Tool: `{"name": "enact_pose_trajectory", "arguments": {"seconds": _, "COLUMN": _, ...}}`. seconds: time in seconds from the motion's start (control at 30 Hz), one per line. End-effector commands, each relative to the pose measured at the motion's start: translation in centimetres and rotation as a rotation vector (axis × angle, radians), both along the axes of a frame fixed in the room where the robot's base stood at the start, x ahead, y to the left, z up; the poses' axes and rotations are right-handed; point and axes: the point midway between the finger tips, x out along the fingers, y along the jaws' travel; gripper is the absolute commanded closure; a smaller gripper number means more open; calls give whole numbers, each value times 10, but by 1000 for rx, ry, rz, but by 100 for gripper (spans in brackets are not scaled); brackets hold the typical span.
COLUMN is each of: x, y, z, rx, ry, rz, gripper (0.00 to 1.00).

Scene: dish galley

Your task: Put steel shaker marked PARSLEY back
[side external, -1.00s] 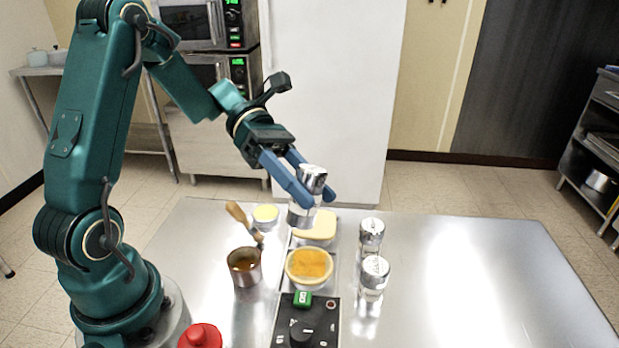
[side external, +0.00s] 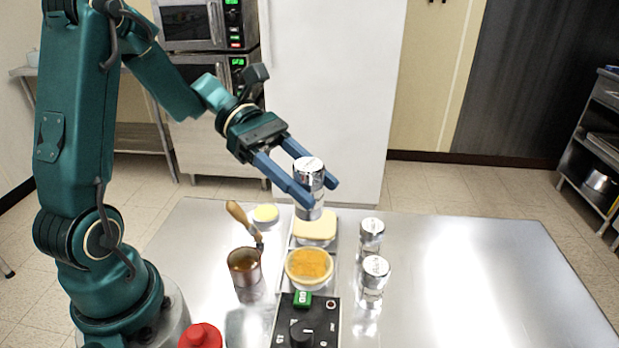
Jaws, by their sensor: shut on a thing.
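My gripper (side external: 319,192) is shut on a steel shaker (side external: 310,205) with a shiny domed lid. The shaker is held roughly upright between the blue fingers, in the air over the far end of the row of food on the table. Its marking cannot be read from here. Two similar steel shakers stand upright on the table to the right, a farther one (side external: 371,236) and a nearer one (side external: 375,277). Their lettering is too small to read.
Below the held shaker are a pale yellow slab (side external: 314,228) and a bowl of orange food (side external: 309,267). A pot (side external: 244,268) with a wooden-handled brush (side external: 240,215), a small yellow dish (side external: 265,214), a black control box (side external: 305,325) and a red-topped item (side external: 200,336) stand near. The table's right is clear.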

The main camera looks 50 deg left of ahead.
Motion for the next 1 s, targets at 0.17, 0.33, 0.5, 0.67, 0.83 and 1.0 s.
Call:
{"name": "enact_pose_trajectory", "arguments": {"seconds": 0.17, "x": 16, "y": 10, "z": 3, "rx": 15, "ry": 1, "rz": 49, "gripper": 100}}
{"name": "enact_pose_trajectory", "arguments": {"seconds": 0.33, "x": 60, "y": 48, "z": 0, "rx": 28, "ry": -8, "rz": 175, "gripper": 100}}
{"name": "enact_pose_trajectory", "arguments": {"seconds": 0.5, "x": 99, "y": 93, "z": -8, "rx": 25, "ry": -13, "rz": 307, "gripper": 100}}
{"name": "enact_pose_trajectory", "arguments": {"seconds": 0.67, "x": 117, "y": 122, "z": -19, "rx": 15, "ry": -13, "rz": 381, "gripper": 100}}
{"name": "enact_pose_trajectory", "arguments": {"seconds": 0.83, "x": 121, "y": 123, "z": -32, "rx": 3, "ry": 2, "rz": 396, "gripper": 100}}
{"name": "enact_pose_trajectory", "arguments": {"seconds": 1.0, "x": 133, "y": 93, "z": -52, "rx": 2, "ry": 6, "rz": 392, "gripper": 100}}
